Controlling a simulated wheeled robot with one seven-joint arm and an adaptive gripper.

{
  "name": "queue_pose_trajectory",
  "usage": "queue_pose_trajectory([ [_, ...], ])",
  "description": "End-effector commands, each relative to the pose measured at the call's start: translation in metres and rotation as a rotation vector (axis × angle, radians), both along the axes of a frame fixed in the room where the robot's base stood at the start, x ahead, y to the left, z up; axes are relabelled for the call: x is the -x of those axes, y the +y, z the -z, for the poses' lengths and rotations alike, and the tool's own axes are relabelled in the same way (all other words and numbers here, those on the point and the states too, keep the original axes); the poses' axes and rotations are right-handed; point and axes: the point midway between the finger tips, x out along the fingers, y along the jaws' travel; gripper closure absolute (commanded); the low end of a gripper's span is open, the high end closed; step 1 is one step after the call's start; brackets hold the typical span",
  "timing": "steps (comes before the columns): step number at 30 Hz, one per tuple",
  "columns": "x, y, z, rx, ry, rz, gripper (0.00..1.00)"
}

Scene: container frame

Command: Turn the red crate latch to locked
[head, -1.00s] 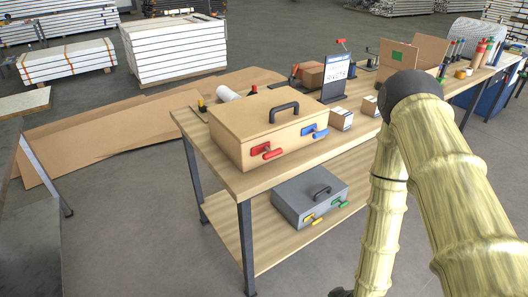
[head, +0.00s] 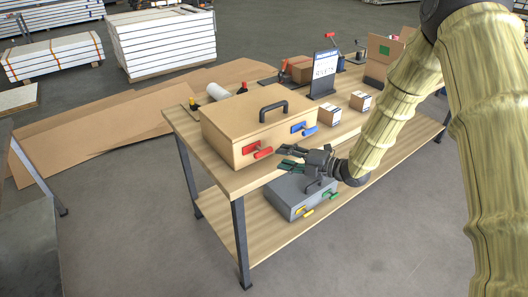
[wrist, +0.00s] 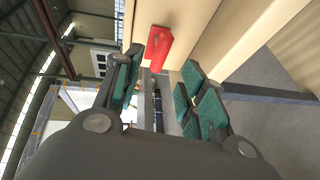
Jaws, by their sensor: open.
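The red latch (head: 258,151) is on the front face of a tan wooden crate (head: 227,140), left of a blue latch (head: 304,128). In the head view its handle lies roughly along the face, slightly tilted. My gripper (head: 282,158) is open and empty, in front of the crate, just right of the red latch and apart from it. In the wrist view the red handle (wrist: 160,48) shows just beyond and between the open teal-padded fingers (wrist: 162,82), close to the left finger. I cannot tell whether they touch.
A grey crate (head: 284,195) with yellow and green latches sits on the lower shelf, beneath my gripper. Small boxes (head: 329,114) and a sign (head: 324,72) stand on the bench (head: 180,122) behind. The floor in front is clear.

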Motion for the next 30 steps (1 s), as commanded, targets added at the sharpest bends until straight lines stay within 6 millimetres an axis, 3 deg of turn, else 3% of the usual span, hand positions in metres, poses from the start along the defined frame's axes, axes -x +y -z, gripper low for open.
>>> queue_pose_trajectory([
  [15, -0.039, 0.065, 0.013, -0.001, 0.003, 0.000, 0.59],
  [30, -0.045, 0.076, 0.017, -0.002, 0.003, 0.002, 0.59],
])
